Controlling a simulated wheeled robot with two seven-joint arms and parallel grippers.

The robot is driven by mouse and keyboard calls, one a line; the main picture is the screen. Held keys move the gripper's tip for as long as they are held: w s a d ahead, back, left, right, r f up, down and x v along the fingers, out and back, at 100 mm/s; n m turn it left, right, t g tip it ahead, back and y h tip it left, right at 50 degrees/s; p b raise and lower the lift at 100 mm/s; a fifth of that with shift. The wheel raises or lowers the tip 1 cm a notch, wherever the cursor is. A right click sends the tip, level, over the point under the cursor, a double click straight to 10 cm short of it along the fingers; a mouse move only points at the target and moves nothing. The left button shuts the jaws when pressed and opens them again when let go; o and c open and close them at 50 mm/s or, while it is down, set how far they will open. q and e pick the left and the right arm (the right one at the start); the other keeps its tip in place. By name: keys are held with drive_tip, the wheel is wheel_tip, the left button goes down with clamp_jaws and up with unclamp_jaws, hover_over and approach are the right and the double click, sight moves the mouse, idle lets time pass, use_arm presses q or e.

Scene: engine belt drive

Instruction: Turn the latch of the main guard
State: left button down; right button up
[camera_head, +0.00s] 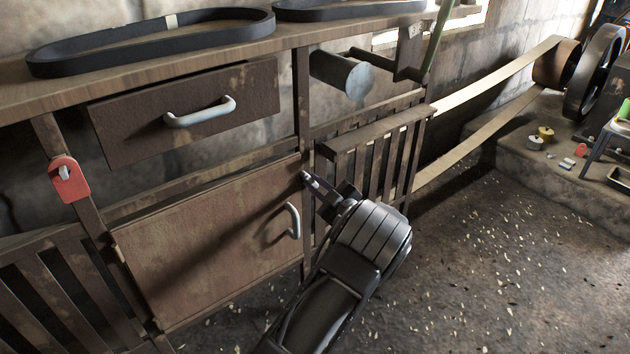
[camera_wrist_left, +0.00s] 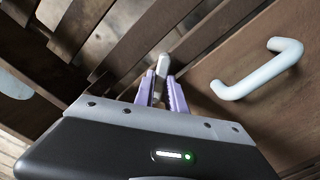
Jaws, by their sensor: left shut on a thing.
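My left gripper (camera_head: 313,184) reaches up from the bottom of the head view to the post between the cabinet door and the slatted guard (camera_head: 375,150). In the left wrist view, its two pale purple fingers (camera_wrist_left: 160,92) are shut on a small grey metal bar, which looks like the latch (camera_wrist_left: 162,66). The bar's end sticks out past the fingertips, and its lower part is hidden between them. In the head view the fingers mostly cover the latch, so I cannot tell its turn angle there. My right gripper is in neither view.
The cabinet door's pale handle (camera_head: 293,220) is close beside my left gripper. A drawer (camera_head: 190,110) is above the door, and black belts (camera_head: 150,42) lie on the bench top. A red tag-like part (camera_head: 68,180) hangs on the left post. The floor at right is open.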

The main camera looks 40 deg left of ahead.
use_arm(q)
drive_tip(key=m+p, duration=0.1)
drive_tip(key=m, duration=0.2)
drive_tip(key=shift+r+m, duration=0.15)
drive_tip(key=shift+m, duration=0.25)
drive_tip(key=shift+m+p, duration=0.75)
drive_tip(key=shift+m, duration=0.85)
drive_tip(key=c, duration=1.4)
unclamp_jaws()
drive_tip(key=v, duration=0.7)
drive_tip(key=shift+s+d+p, duration=0.15)
drive_tip(key=shift+d+p, duration=0.2)
